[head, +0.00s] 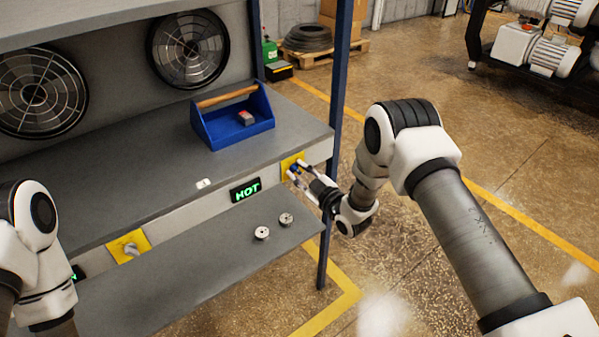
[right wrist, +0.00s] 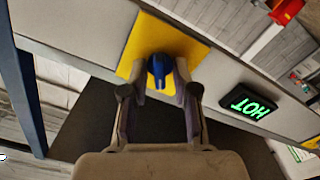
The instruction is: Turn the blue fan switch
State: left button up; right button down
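The blue fan switch (right wrist: 160,71) is a knob on a yellow plate (right wrist: 196,48) in the right wrist view. In the head view the yellow plate (head: 289,161) is at the right end of the shelf's front face, with the switch mostly hidden by my fingers. My right gripper (head: 293,173) reaches the plate from the right. In the right wrist view the right gripper (right wrist: 160,82) has its fingers apart, one on each side of the knob, with small gaps showing. Contact is not clear. My left arm shows at the left edge; its gripper is out of view.
A lit HOT sign (head: 245,190) is left of the switch. A second yellow plate (head: 128,245) carries a grey knob. A blue toolbox (head: 232,118) stands on the shelf before two fans. A lower ledge (head: 200,265) holds two small metal discs. A blue post (head: 337,120) rises beside my right gripper.

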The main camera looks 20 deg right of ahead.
jog(key=shift+m, duration=0.3)
jog(key=shift+f+m+b, duration=0.15)
jog(key=shift+m+b, duration=0.8)
jog(key=shift+m, duration=0.15)
jog(key=m+b, duration=0.1)
jog(key=m, duration=0.1)
jog(key=shift+d+m, duration=0.1)
jog(key=shift+m, duration=0.3)
jog(key=m+b, duration=0.2)
jog(key=m, duration=0.1)
jog(key=shift+m+b, duration=0.4)
jog(key=shift+m, duration=1.3)
jog(key=c, duration=1.2)
grip_release()
jog(key=shift+d, duration=0.1)
